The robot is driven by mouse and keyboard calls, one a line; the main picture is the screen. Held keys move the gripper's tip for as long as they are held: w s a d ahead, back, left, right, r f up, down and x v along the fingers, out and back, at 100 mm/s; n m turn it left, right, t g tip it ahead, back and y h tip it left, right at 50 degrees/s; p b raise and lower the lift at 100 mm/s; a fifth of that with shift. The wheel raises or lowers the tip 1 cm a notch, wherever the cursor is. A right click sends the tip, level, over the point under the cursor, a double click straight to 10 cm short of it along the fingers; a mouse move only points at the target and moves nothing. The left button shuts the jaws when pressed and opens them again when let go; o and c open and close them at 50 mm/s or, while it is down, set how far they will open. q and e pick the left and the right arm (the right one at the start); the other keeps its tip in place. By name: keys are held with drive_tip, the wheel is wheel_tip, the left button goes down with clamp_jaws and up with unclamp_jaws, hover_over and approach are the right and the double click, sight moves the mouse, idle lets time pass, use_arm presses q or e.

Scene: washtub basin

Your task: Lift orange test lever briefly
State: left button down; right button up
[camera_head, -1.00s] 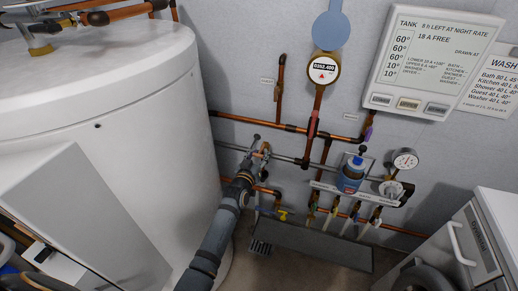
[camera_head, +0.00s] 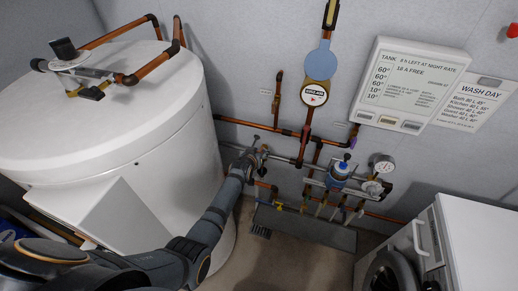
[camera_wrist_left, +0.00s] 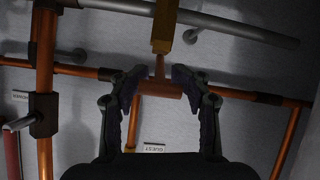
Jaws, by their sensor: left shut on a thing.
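In the left wrist view an orange-brown lever (camera_wrist_left: 160,88) lies as a short crossbar on a stem below a brass body (camera_wrist_left: 164,30). My left gripper (camera_wrist_left: 158,78) has one finger at each end of this crossbar and is shut on it. In the head view my left gripper (camera_head: 257,156) is at the pipework right of the white tank. The lever is too small there to tell from the gripper and pipes. My right gripper is in neither view.
Copper pipes (camera_head: 240,122) run along the grey wall close around the gripper. The white tank (camera_head: 110,130) stands left, a washer (camera_head: 440,245) at lower right.

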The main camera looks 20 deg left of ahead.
use_arm(q)
drive_tip(key=shift+r, duration=0.1)
idle(0.5)
drive_tip(key=c, duration=0.7)
unclamp_jaws()
drive_tip(key=shift+o, duration=0.2)
drive_tip(key=shift+s+r, duration=0.1)
drive_tip(key=v, duration=1.1)
drive_tip(key=shift+s+r, duration=0.25)
drive_tip(key=shift+r, duration=0.15)
